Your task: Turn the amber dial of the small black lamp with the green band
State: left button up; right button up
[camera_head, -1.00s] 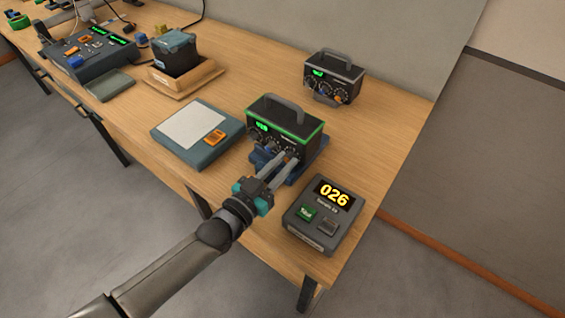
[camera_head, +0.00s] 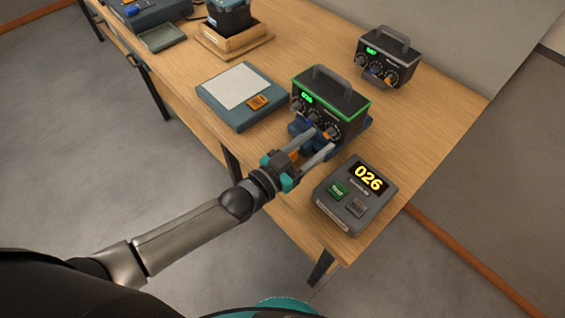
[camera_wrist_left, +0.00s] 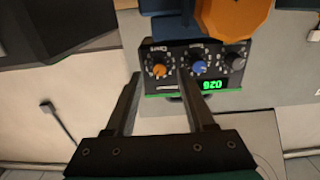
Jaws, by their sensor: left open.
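The small black lamp with the green band (camera_head: 328,92) stands in a blue stand near the table's front edge, its dials facing my arm. Its amber dial (camera_head: 327,135) shows partly behind my fingers in the head view. In the left wrist view the amber dial (camera_wrist_left: 160,71) is at the left of the panel, beside a blue dial (camera_wrist_left: 198,67) and a grey dial (camera_wrist_left: 235,60). My left gripper (camera_head: 323,142) is open, with one fingertip on each side of the amber dial in the wrist view. I cannot tell whether they touch it. My right gripper is not visible.
A readout box (camera_head: 354,194) showing 026 stands at the right front. A similar lamp without the green band (camera_head: 388,62) is behind. A blue-grey panel with a white sheet (camera_head: 239,92) lies to the left. The blue stand with an orange knob (camera_wrist_left: 236,17) is close to the fingers.

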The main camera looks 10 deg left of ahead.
pick_arm(q)
jog(key=v, duration=1.3)
jog(key=shift+p, duration=0.35)
